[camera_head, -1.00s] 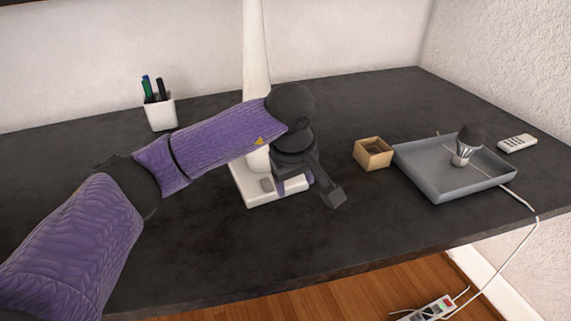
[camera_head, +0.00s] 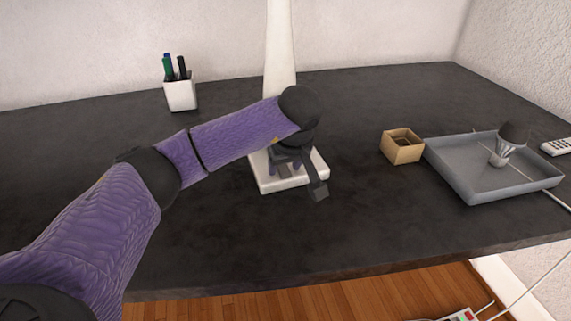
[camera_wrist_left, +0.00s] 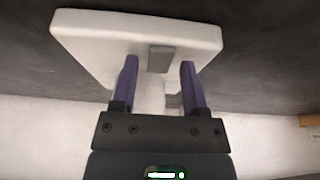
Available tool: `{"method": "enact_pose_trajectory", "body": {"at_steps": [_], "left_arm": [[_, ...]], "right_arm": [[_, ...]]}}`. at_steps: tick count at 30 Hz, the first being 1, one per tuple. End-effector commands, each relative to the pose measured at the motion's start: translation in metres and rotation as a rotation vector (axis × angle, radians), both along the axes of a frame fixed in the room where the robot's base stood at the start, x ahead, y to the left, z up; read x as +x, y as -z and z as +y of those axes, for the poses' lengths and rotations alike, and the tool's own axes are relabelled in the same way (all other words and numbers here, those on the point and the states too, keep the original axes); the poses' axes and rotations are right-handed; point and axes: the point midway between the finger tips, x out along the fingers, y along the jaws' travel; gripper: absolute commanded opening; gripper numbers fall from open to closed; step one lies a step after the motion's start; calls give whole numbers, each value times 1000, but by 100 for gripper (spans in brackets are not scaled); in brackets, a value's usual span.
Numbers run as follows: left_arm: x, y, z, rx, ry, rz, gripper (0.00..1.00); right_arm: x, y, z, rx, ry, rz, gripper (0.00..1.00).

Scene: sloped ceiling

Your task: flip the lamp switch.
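The white lamp (camera_head: 281,50) stands on the dark desk, with an upright stem and a flat square base (camera_head: 312,172). Its switch is a small grey rectangle on the base; it shows clearly in the left wrist view (camera_wrist_left: 161,57) and partly in the head view (camera_head: 284,171). My left gripper (camera_head: 285,170) is at the lamp base, in front of the stem. In the left wrist view its two purple fingers (camera_wrist_left: 159,66) are apart, one on each side of the switch, with nothing between them. I cannot tell whether they touch the base. My right gripper is out of view.
A white pen cup (camera_head: 181,94) stands at the back left. A remote (camera_head: 557,146) lies beyond the tray. The front middle of the desk (camera_head: 350,230) is clear.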

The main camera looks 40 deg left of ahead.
Motion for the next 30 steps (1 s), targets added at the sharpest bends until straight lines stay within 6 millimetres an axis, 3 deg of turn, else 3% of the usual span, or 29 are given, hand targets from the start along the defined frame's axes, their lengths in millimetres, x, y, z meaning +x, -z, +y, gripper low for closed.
{"method": "enact_pose_trajectory", "body": {"at_steps": [1, 7, 8, 13, 19, 30], "left_arm": [[0, 0, 0, 0, 0, 0, 44], [0, 0, 0, -1, 0, 1, 2], [0, 0, 0, -1, 0, 1, 0], [0, -1, 0, -5, 0, 4, 0], [3, -6, 4, -139, -6, 102, 0], [5, -2, 6, -269, 0, 196, 0]], "right_arm": [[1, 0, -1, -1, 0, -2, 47], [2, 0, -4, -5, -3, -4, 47], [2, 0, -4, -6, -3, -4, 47], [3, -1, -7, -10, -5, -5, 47], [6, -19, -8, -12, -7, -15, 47], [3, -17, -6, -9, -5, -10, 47]]}}
